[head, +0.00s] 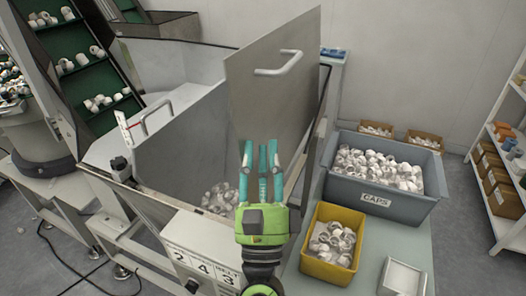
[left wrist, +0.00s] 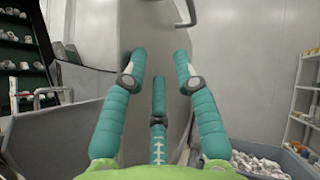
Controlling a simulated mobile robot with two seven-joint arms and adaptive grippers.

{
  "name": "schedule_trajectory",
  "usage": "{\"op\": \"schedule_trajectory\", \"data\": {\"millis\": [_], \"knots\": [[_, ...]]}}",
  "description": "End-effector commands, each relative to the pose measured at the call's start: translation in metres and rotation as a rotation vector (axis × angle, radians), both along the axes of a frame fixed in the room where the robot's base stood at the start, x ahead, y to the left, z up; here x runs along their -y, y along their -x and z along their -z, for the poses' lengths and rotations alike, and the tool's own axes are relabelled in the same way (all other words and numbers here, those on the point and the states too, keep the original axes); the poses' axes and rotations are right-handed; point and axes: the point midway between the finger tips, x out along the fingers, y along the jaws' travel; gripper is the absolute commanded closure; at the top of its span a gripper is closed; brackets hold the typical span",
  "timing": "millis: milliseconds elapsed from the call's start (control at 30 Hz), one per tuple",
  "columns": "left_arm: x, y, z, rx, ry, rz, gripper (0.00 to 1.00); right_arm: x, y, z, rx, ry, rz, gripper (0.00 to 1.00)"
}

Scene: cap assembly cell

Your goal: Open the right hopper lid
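The right hopper lid (head: 268,100) is a grey metal panel that stands raised, nearly upright, with a bar handle (head: 279,63) near its top. It also shows as a grey panel in the left wrist view (left wrist: 150,30), with part of the handle (left wrist: 186,14) at the top. Below the lid the hopper is open and white caps (head: 219,198) show inside. My left gripper (head: 260,150), green with teal fingers, is in front of the lid and below its handle. Its fingers (left wrist: 159,60) are spread with nothing between them. I cannot tell whether they touch the panel. My right gripper is not seen.
A grey bin of caps (head: 378,200) and a yellow bin (head: 324,268) stand on a table at the right. A second lid with a handle (head: 156,116) is at the left. A numbered box (head: 200,262) is at the front. Shelves (head: 505,205) stand far right.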

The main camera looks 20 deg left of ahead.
Motion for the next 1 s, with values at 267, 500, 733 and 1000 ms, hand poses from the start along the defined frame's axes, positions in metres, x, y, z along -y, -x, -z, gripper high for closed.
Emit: {"op": "schedule_trajectory", "data": {"millis": [267,500,733,1000], "knots": [[0.003,0.014,0.015,0.0,-0.001,0.0,0.7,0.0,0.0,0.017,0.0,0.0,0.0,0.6],[0.004,0.017,0.015,0.0,-0.002,-0.001,0.7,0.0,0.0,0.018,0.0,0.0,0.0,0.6],[0.003,0.017,0.016,0.001,0.0,0.0,0.7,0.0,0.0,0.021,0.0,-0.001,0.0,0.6],[0.004,0.016,0.015,0.0,-0.001,0.0,1.0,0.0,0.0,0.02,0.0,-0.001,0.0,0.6]]}}
